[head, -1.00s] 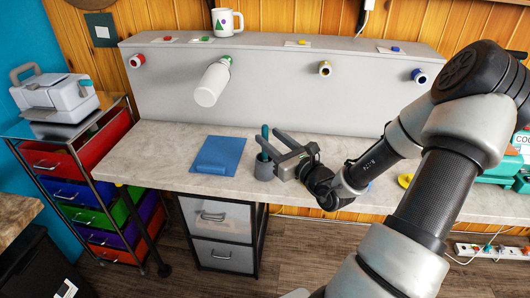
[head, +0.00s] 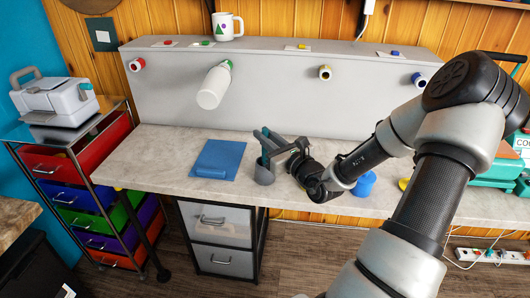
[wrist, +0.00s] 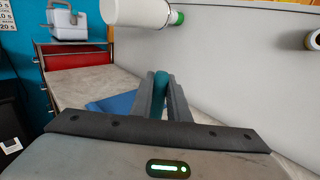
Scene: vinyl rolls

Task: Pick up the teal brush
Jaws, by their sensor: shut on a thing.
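The teal brush (head: 265,157) stands roughly upright in a small grey cup (head: 264,175) on the worktop, right of the blue pad. Its lower end is hidden by the cup wall. My gripper (head: 266,139) is shut on the upper part of the brush, just above the cup. In the wrist view, the rounded teal top of the brush (wrist: 161,80) shows between the two grey fingers. The cup is not visible in that view.
A blue pad (head: 218,159) lies left of the cup. A drawer cart (head: 85,190) stands left.

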